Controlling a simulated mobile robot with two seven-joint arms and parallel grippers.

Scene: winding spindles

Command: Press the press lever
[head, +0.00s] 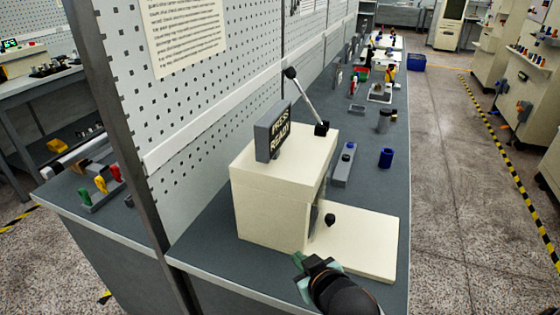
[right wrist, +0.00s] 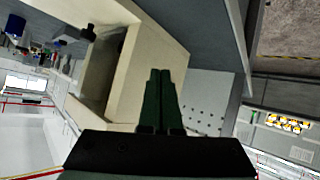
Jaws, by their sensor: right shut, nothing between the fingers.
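The press (head: 262,205) is a cream box on the grey bench, with a cream base plate (head: 365,240) to its right. Its grey sign (head: 275,132) reads "PRESS READY". The press lever (head: 306,100) is a thin metal rod. It leans up and left from a black block on the press top to a black knob (head: 290,73). My right gripper (head: 303,262) is low by the near side of the press, well below the lever and apart from it. In the right wrist view its fingers (right wrist: 159,98) are together and empty, with the press (right wrist: 165,58) behind them. My left gripper is out of view.
A dark round knob (head: 330,219) shows at the press opening. Behind the press are a grey fixture (head: 343,166) and a blue cup (head: 386,158). A perforated panel (head: 210,120) stands along the left. The aisle floor (head: 460,200) at right is clear.

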